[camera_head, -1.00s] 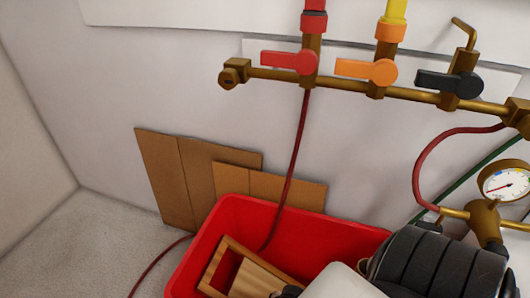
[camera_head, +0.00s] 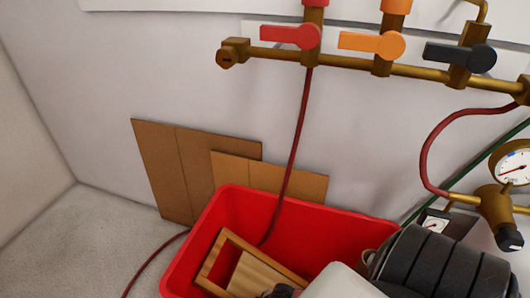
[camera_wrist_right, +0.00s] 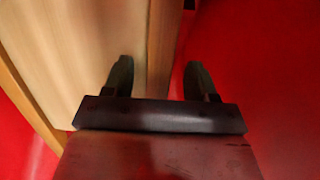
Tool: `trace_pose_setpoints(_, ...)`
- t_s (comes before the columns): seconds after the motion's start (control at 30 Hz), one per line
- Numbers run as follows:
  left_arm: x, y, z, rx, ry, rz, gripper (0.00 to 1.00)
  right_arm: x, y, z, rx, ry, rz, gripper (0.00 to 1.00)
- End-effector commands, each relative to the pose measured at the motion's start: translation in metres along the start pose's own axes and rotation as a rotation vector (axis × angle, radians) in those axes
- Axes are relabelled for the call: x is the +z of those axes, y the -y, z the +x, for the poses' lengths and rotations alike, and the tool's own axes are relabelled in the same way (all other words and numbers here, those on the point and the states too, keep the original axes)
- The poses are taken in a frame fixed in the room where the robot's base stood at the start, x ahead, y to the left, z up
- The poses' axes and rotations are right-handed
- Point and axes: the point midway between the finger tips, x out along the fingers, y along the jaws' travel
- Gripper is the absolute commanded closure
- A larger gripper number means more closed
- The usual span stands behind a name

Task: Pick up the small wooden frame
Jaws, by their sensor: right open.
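The small wooden frame (camera_head: 213,258) lies tilted inside a red bin (camera_head: 180,268), with a light wooden panel (camera_head: 262,274) within or beneath it. Its lower part is cut off by the picture edge. In the right wrist view, a broad wooden face (camera_wrist_right: 75,55) shows with a narrow wooden edge (camera_wrist_right: 164,45) on its right. My right gripper (camera_wrist_right: 158,78) is open, one finger over the wood and the other over the red bin, with the edge between them. I cannot tell whether they touch. In the head view only a dark bit of this gripper shows. My left gripper is not in view.
Brown cardboard pieces (camera_head: 165,175) lean on the wall behind the bin. A dark red hose (camera_head: 296,150) hangs from the valve pipe (camera_head: 345,62) into the bin. A gauge (camera_head: 515,165) stands at the right.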

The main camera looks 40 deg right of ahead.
Motion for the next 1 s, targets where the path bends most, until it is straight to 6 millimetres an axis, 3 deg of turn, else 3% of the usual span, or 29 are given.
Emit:
trace_pose_setpoints(0.03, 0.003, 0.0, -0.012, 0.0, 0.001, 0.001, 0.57, 0.002, -0.001, 0.014, 0.0, -0.001, 0.001, 0.43)
trace_pose_setpoints(0.13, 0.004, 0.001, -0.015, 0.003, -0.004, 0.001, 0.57, 0.002, -0.001, 0.024, 0.0, 0.0, 0.0, 0.43)
trace_pose_setpoints(0.47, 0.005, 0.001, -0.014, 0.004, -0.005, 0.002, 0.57, 0.0, -0.001, 0.026, 0.0, 0.0, -0.001, 0.43)
trace_pose_setpoints(0.83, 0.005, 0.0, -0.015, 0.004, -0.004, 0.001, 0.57, 0.001, -0.001, 0.026, 0.001, 0.0, -0.001, 0.99)
trace_pose_setpoints(1.0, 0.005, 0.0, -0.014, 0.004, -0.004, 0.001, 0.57, 0.0, -0.001, 0.025, 0.001, -0.001, -0.001, 1.0)
